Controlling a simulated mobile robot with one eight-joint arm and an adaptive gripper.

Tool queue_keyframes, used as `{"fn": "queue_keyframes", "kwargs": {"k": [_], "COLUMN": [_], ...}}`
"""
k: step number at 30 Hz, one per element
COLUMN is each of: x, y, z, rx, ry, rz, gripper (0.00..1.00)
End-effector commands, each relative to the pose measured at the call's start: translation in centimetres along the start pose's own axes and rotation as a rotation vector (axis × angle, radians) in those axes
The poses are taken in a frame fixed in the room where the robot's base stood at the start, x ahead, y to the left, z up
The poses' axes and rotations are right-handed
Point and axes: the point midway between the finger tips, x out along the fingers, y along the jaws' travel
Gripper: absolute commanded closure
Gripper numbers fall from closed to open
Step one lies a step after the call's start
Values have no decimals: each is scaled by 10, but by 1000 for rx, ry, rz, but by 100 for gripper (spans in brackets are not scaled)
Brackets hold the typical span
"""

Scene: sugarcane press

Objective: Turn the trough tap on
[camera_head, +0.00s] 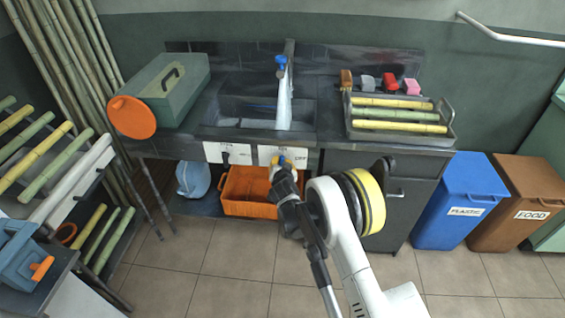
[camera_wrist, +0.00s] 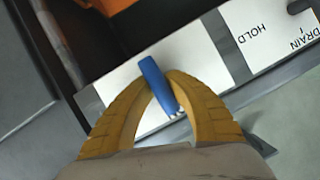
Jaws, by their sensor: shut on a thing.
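The trough (camera_head: 245,108) is a dark basin set in the counter. A pale upright spout with a blue knob (camera_head: 281,62) stands at its right part. A white panel (camera_head: 270,153) is on the counter's front below the trough. My gripper (camera_head: 281,162) is at this panel. In the wrist view its yellow fingers (camera_wrist: 168,95) are shut on a blue lever (camera_wrist: 158,84) in front of a white plate (camera_wrist: 205,62). The lever's lower part is between the fingers. Any label behind the fingers is hidden.
Another white plate (camera_wrist: 265,35) reads HOLD and DRAIN. An orange crate (camera_head: 245,192) stands under the counter. A green box (camera_head: 180,90) and orange disc (camera_head: 131,118) are left of the trough; a cane tray (camera_head: 445,135) is right. Blue (camera_head: 460,200) and brown (camera_head: 520,195) bins stand right.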

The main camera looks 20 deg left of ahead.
Motion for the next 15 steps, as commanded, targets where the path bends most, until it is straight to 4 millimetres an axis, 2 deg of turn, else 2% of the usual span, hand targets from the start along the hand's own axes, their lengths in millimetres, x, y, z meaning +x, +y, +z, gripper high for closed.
{"fn": "queue_keyframes", "kwargs": {"k": [2, 3, 7, 8, 15], "x": [-1, -2, -1, -1, -1], "y": [-6, -6, -5, -5, -3], "z": [3, 3, 2, 2, 1], "rx": [1, 1, 1, 1, 0], "ry": [-2, -2, -2, -2, -1], "rz": [-9, -9, -8, -7, -4], "gripper": [100, 83, 43, 40, 40]}}
